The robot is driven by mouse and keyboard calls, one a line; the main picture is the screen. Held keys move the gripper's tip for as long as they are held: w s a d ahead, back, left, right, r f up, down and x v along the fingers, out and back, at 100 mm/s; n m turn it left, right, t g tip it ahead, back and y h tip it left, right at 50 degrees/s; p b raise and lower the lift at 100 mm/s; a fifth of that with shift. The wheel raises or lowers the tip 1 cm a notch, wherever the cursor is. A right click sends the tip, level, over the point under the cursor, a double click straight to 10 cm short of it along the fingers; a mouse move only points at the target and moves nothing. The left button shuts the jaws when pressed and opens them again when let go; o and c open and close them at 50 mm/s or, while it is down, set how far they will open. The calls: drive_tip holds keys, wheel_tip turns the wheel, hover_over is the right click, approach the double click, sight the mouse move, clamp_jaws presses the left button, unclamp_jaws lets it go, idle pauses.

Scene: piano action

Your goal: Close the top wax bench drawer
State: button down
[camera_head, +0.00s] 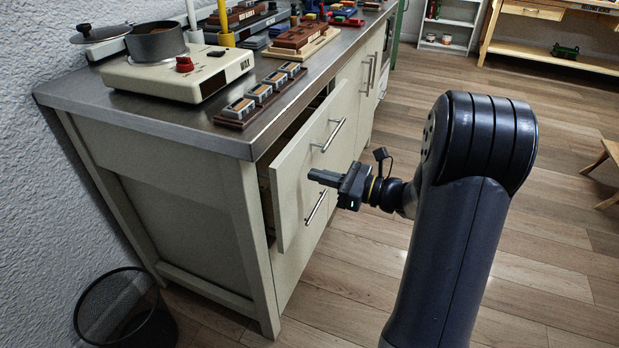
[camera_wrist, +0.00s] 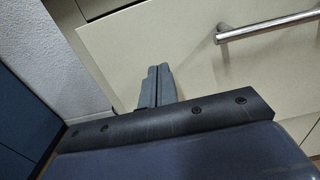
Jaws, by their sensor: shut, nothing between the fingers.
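The top wax bench drawer (camera_head: 300,175) stands partly open, its cream front held out from the cabinet with a dark gap behind its top edge. Its bar handle (camera_head: 332,135) runs along the upper part of the front. My gripper (camera_head: 318,178) is shut and empty, with its fingers pointing at the drawer front, below the handle. In the wrist view, the shut fingers (camera_wrist: 158,88) lie over the cream front, and the handle (camera_wrist: 265,27) is up and to the right. I cannot tell whether the fingertips touch the front.
The steel-topped bench (camera_head: 90,98) carries a white hot plate (camera_head: 178,78) with a pot and a rack of small blocks (camera_head: 260,95). A lower handle (camera_head: 315,208) sits below the top drawer. A black mesh bin (camera_head: 125,310) stands at lower left. The wooden floor (camera_head: 330,300) in front is clear.

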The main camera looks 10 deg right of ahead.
drive_tip(key=shift+b+x, duration=0.3)
drive_tip(key=shift+x, duration=1.15)
drive_tip(key=p+x, duration=0.1)
drive_tip(key=x, duration=0.3)
drive_tip(key=shift+w+a+p, duration=0.1)
drive_tip(key=shift+a+p, duration=0.2)
drive_tip(key=shift+w+r, duration=0.1)
drive_tip(key=shift+r, duration=0.1)
drive_tip(key=shift+d, duration=0.2)
drive_tip(key=p, duration=0.3)
approach(297, 169)
drive_tip(key=v, duration=0.2)
drive_tip(key=shift+s+d, duration=0.25)
